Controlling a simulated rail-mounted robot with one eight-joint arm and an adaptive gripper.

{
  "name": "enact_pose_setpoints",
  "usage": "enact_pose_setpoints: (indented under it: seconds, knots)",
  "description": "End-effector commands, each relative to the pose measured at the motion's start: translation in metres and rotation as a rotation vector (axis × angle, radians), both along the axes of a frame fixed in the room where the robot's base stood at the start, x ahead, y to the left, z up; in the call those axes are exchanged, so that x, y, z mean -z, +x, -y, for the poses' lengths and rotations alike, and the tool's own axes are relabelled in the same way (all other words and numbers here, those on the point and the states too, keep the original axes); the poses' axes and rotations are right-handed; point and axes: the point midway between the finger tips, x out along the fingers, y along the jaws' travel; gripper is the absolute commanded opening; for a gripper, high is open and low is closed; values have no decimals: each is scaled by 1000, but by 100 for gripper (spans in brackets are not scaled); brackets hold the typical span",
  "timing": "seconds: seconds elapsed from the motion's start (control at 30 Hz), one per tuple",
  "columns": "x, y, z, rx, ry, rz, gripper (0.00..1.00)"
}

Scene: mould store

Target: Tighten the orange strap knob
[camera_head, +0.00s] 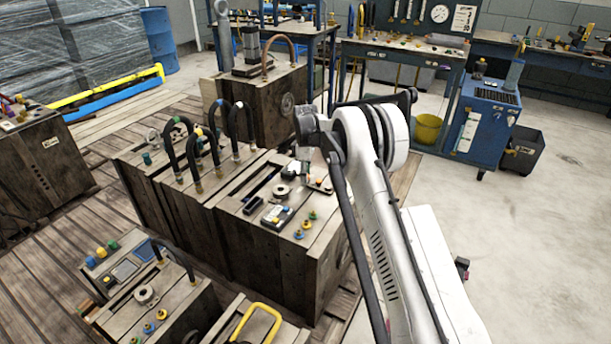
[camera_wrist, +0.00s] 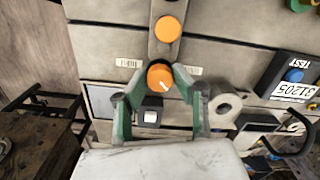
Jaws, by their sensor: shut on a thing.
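An orange knob (camera_wrist: 160,77) with a white pointer line sits on the wooden mould crate (camera_head: 287,248). In the wrist view the green fingers of my gripper (camera_wrist: 161,72) are on both sides of this knob, shut on it. A second, plain orange knob (camera_wrist: 168,29) sits just beyond it on a narrow strip, apart from the fingers. In the head view my gripper (camera_head: 304,172) reaches down to the right part of the crate top, and the held knob cannot be made out there.
A pale ring (camera_wrist: 224,104) lies close to the right finger, and a small black box with a white button (camera_wrist: 151,116) sits between the fingers. Black hoops (camera_head: 213,135) stand left of my arm. A blue cabinet (camera_head: 482,125) stands right on open floor.

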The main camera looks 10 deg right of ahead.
Motion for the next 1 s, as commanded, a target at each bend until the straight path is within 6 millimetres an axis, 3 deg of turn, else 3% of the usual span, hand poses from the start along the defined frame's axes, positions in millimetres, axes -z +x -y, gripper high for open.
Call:
enact_pose_setpoints:
  seconds: [1.0]
  knots:
    - [0,0,0,963,0,0,0]
